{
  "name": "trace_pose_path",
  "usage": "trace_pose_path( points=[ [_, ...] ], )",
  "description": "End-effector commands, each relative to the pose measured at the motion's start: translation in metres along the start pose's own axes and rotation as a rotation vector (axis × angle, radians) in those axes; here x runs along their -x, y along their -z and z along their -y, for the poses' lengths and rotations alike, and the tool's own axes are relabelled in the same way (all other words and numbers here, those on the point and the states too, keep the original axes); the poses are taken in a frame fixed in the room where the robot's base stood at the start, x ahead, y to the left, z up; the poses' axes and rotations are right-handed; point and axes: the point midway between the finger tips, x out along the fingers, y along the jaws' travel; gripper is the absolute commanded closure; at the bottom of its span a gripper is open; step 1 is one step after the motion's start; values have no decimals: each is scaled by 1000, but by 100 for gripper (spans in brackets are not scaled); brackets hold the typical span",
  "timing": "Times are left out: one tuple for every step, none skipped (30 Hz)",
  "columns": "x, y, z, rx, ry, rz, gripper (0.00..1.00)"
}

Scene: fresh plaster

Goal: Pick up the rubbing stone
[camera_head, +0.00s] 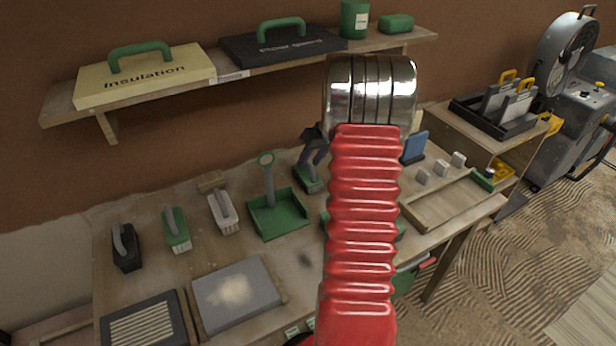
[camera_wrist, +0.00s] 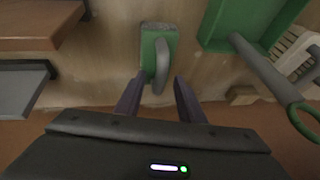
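A green block with a curved grey handle (camera_wrist: 146,45) lies on the workbench in the wrist view; it may be the rubbing stone, but I cannot tell for sure. In the head view its green base (camera_head: 309,182) shows below my gripper (camera_head: 313,142), partly hidden. In the wrist view my gripper (camera_wrist: 160,75) is open, its two fingers apart on either side of the handle, with no clear grip on it. A black block with a grey handle (camera_head: 127,250) stands at the bench's left.
A green dustpan-like tray with an upright handle (camera_head: 278,218) stands close beside the block. Green (camera_head: 176,232) and white (camera_head: 223,213) handled tools stand farther left. A grey board (camera_head: 255,299) lies in front. A shelf (camera_head: 238,77) with cases hangs behind; a wooden tray (camera_head: 440,209) lies right.

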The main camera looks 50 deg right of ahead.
Motion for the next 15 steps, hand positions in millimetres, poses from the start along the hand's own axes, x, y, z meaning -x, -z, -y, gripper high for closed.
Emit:
trace_pose_path(
  points=[
    [0, 0, 0, 0, 0, 0, 64],
    [0, 0, 0, 0, 0, 0, 65],
    [0, 0, 0, 0, 0, 0, 68],
    [0, 0, 0, 0, 0, 0, 70],
    [0, 0, 0, 0, 0, 0, 72],
    [0, 0, 0, 0, 0, 0, 75],
    [0, 0, 0, 0, 0, 0, 77],
    [0, 0, 0, 0, 0, 0, 79],
    [0, 0, 0, 0, 0, 0, 82],
    [0, 0, 0, 0, 0, 0, 84],
    [0, 0, 0, 0, 0, 0, 86],
    [0, 0, 0, 0, 0, 0, 89],
    [0, 0, 0, 0, 0, 0, 91],
    [0, 0, 0, 0, 0, 0, 93],
    [0, 0, 0, 0, 0, 0, 96]
  ],
)
